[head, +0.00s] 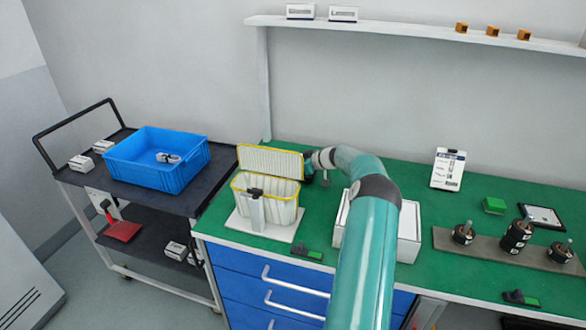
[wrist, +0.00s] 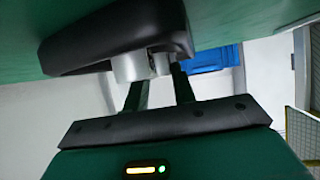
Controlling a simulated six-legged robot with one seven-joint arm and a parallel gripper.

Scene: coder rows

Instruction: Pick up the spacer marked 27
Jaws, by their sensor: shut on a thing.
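My gripper (head: 308,174) is at the right edge of the raised, yellow-rimmed lid (head: 270,162) of a white bin (head: 282,212). In the wrist view its two dark fingers (wrist: 159,82) are shut on a small grey metallic piece (wrist: 158,63), partly hidden by the fingers and by a large black-and-green shape in front. No number can be read on it, so I cannot tell if it is the spacer marked 27. Two small grey ring-like pieces (head: 168,158) lie in the blue tote (head: 140,178).
The tote stands on a black cart (head: 200,191) left of the green bench (head: 320,266). A white box (head: 408,235) is partly behind my arm. A grey rack (head: 487,251) with black cylinders (head: 516,236) is at the right. A shelf (head: 400,29) runs above.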

